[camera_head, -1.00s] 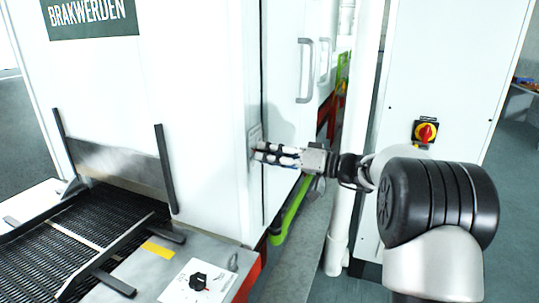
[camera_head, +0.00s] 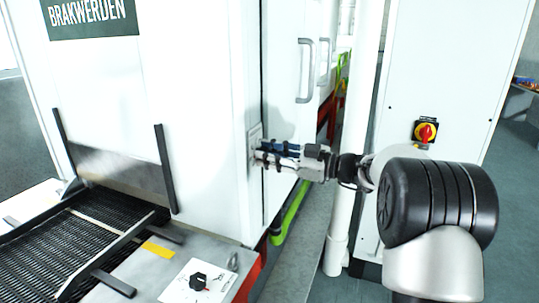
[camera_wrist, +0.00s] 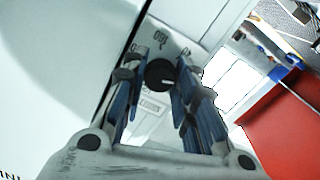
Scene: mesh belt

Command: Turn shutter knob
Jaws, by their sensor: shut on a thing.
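The shutter knob (camera_wrist: 160,74) is a round dark knob with a light pointer line, on a light plate (camera_wrist: 172,45) with small printed markings. The plate also shows on the side face of the white machine in the head view (camera_head: 254,132), where my gripper hides the knob. My gripper (camera_head: 259,155) reaches in from the right with its fingertips at the plate. In the wrist view its two blue-padded fingers stand on either side of the knob and are shut on it.
The white machine (camera_head: 200,90) has a dark mesh belt (camera_head: 60,245) at its front. Another black knob (camera_head: 198,281) sits on the front ledge. A white pipe (camera_head: 347,170) and a cabinet with a red-yellow switch (camera_head: 426,132) stand close to my arm.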

